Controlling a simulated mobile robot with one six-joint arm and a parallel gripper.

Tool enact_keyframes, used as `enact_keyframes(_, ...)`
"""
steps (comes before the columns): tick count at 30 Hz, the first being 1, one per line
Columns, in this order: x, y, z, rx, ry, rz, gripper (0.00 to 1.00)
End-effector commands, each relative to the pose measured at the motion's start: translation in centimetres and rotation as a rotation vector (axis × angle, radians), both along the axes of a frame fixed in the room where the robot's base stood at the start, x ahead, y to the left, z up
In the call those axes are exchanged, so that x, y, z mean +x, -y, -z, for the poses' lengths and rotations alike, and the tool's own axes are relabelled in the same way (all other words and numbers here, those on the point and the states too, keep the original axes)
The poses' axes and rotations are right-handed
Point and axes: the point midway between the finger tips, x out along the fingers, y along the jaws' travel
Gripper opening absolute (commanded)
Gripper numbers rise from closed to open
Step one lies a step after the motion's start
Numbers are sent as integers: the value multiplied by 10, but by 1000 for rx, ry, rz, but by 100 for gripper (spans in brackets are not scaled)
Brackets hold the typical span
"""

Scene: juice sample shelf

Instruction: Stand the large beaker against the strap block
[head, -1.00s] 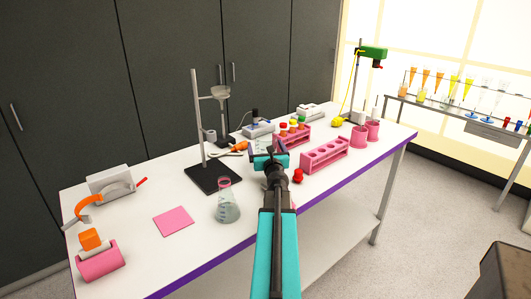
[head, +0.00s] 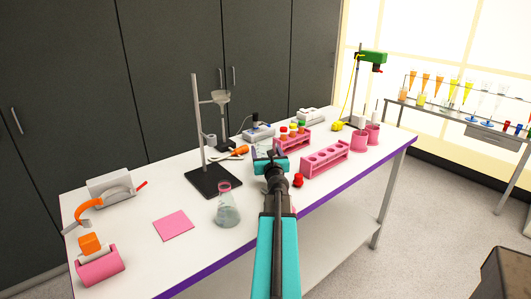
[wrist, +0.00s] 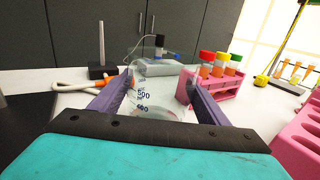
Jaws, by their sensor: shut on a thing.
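The large beaker is clear glass with dark blue volume marks. In the wrist view the beaker (wrist: 157,95) stands between the two purple fingers of my gripper (wrist: 158,98), which is shut on it. Test tubes and bench show through its glass. In the head view my gripper (head: 268,158) is over the middle of the bench, and the beaker is mostly hidden and hard to make out. A grey block with an orange curved band, which looks like the strap block (head: 112,183), is at the bench's far left, well away from my gripper.
A conical flask (head: 227,208) and pink mat (head: 173,225) are left of my arm. A retort stand (head: 212,181) is behind them. Pink tube racks (head: 325,158) and a red cap (head: 298,180) are close on the right. A pink roller (head: 101,268) lies at the front left.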

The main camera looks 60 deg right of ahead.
Motion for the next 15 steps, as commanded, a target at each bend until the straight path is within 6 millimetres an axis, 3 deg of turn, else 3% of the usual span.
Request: enact_keyframes(15,0,0,-22,-1,1,0,35)
